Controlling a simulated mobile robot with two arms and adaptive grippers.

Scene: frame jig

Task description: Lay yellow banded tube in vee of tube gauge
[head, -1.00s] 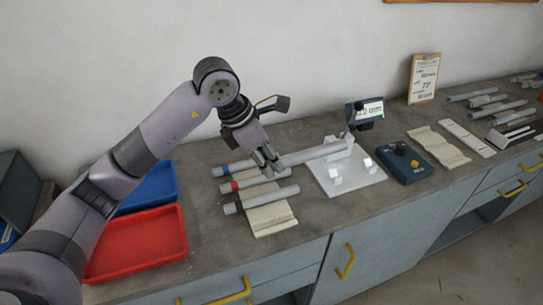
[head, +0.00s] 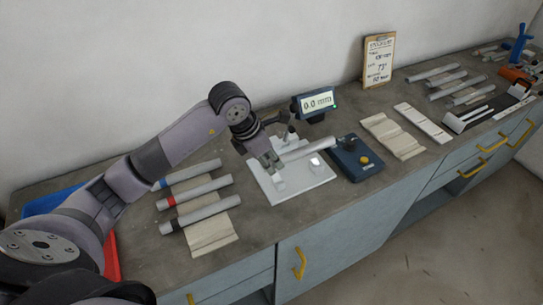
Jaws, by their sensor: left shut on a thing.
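My left gripper (head: 271,162) is shut on a plain grey tube (head: 310,148) near its left end. The tube's right part sticks out past the fingers over the tube gauge, tilted slightly up to the right in the picture. No yellow band shows on it; the held end is hidden by the gripper. The tube gauge (head: 299,191) is a white plate with small pale blocks and an upright post behind. I cannot tell whether the tube touches the vee. Its display (head: 318,102) reads 0.0 mm. My right gripper is not in view.
Tubes with blue (head: 191,174), red (head: 203,190) and black (head: 200,215) bands lie on a cream holder (head: 213,239) to the left. Cream holders and more tubes lie farther right.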

